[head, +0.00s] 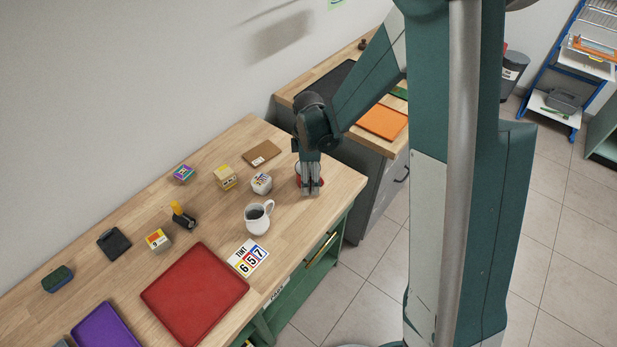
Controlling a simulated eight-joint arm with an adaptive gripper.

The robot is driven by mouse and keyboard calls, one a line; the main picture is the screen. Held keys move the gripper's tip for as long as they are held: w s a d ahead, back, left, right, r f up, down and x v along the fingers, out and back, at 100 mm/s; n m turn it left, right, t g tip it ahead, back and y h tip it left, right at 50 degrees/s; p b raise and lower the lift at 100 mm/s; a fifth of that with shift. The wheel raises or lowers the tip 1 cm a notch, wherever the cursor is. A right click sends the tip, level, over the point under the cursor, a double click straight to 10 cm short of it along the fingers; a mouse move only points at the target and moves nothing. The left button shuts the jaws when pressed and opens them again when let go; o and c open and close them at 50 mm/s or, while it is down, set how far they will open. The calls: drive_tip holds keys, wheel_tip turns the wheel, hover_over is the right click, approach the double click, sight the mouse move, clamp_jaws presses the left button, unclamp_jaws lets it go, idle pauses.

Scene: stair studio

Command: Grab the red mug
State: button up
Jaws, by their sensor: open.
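A red mug (298,178) stands near the right end of the wooden table, mostly hidden behind my gripper (310,192). Only bits of its red side show to the left and right of the fingers. My gripper points down at the mug, its fingers in front of or over it; I cannot tell whether they touch it. The fingers look close together from this angle, but the jaws are open and nothing is lifted.
A white mug (257,219) stands to the lower left of my gripper. A white patterned block (261,183), a yellow box (225,177) and a brown board (261,154) lie to its left. A red tray (195,291) fills the table's front. A grey cabinet (372,185) adjoins at right.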

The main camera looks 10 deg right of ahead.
drive_tip(key=shift+c, duration=0.3)
drive_tip(key=c, duration=1)
drive_tip(key=shift+r, duration=0.25)
drive_tip(key=shift+r+p, duration=0.6)
drive_tip(key=shift+r, duration=4.1)
